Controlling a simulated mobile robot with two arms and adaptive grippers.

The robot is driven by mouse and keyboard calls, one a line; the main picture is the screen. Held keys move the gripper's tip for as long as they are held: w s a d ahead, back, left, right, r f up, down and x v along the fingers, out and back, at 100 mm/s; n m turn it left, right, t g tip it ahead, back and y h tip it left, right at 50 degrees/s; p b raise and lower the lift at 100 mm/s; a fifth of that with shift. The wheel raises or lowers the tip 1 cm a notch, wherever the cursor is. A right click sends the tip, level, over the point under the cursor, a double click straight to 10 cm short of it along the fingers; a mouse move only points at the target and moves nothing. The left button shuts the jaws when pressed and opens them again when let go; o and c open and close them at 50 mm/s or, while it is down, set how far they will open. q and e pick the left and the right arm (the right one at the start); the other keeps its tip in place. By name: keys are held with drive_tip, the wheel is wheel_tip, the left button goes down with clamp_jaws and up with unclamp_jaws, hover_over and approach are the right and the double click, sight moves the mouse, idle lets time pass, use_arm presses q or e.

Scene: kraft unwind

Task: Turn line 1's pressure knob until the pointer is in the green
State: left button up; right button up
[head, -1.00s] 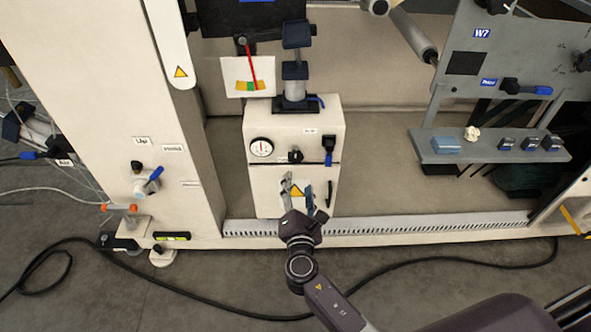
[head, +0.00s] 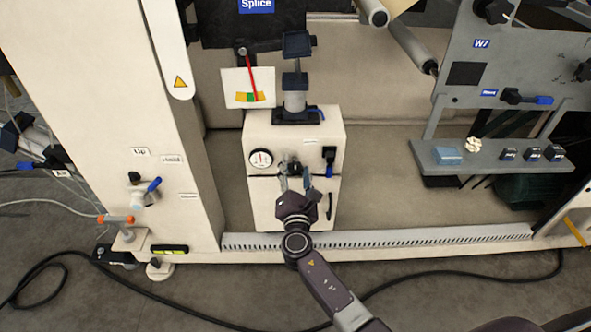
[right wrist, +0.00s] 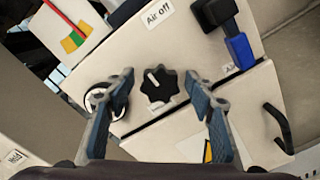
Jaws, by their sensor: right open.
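The black lobed knob (right wrist: 157,85) with a white mark is on the cream cabinet front in the right wrist view. In the head view it (head: 294,172) is partly hidden by my gripper. My right gripper (head: 295,181) is open, its fingers in front of the knob, one on each side; contact cannot be told. A round white gauge (head: 261,159) is left of the knob; its needle is too small to read. Above, a white plate (head: 235,88) carries a coloured scale, with a red pointer (head: 252,75) ending near the green's right edge. My left gripper is not in view.
A black switch with a blue handle (right wrist: 238,48) is right of the knob, near the "Air off" label (right wrist: 158,13). A black door handle (right wrist: 278,128) sticks out lower right. A grey shelf (head: 490,168) with small items is further right. A black cable (head: 420,272) lies on the floor.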

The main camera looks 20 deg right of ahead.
drive_tip(key=shift+c, duration=0.7)
drive_tip(key=c, duration=1)
drive_tip(key=shift+c, duration=0.2)
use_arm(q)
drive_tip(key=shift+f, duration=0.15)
